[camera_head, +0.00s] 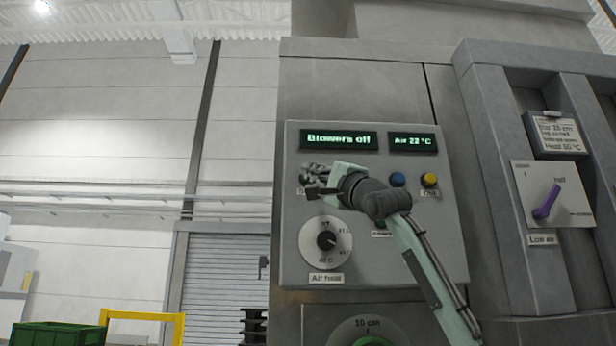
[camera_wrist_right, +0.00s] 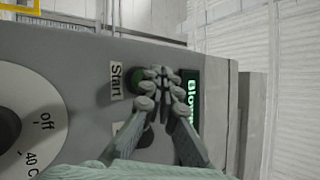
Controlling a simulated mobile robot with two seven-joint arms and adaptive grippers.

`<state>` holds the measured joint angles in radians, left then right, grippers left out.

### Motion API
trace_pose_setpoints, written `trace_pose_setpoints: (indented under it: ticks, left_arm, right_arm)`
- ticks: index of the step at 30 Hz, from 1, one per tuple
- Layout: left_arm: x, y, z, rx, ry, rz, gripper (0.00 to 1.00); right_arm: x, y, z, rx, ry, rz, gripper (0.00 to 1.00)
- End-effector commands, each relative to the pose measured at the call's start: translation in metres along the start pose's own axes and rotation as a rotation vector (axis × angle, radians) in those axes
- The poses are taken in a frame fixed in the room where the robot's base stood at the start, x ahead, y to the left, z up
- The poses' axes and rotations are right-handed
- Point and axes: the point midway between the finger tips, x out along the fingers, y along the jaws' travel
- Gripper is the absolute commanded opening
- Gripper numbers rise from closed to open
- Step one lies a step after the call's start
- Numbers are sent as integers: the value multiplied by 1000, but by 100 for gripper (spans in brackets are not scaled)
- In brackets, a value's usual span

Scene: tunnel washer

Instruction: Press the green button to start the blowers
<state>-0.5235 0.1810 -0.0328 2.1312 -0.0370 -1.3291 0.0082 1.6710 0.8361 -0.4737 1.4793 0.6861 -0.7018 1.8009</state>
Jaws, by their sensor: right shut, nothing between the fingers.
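The grey control panel (camera_head: 362,270) carries a display (camera_head: 338,140) reading "Blowers off" and a smaller one (camera_head: 413,142) reading "Air 22 °C". My right gripper (camera_head: 310,182) is shut and empty at the panel's left side, just below the large display; it hides the button there. In the right wrist view, the shut fingertips (camera_wrist_right: 165,76) are over or right beside the green button (camera_wrist_right: 136,82), which is partly covered and sits beside the "Start" label (camera_wrist_right: 117,81). I cannot tell whether they touch it. My left gripper is not in view.
A blue button (camera_head: 398,179) and a yellow button (camera_head: 429,180) sit right of my wrist. An air heater dial (camera_head: 325,242) is below the gripper. A purple handle (camera_head: 547,202) is on the right-hand unit. A green crate (camera_head: 45,334) and yellow rail are at lower left.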

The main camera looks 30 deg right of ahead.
Motion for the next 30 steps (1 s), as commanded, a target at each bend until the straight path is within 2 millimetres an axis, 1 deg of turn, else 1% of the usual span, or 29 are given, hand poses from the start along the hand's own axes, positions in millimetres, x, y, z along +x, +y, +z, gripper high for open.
trace_pose_setpoints:
  ticks: [5,13,30]
  left_arm:
    - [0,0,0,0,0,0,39]
    - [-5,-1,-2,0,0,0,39]
    - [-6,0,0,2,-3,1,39]
  right_arm:
    - [0,0,0,0,0,0,0]
    - [6,4,-4,1,0,1,0]
    - [8,5,-5,0,0,0,0]
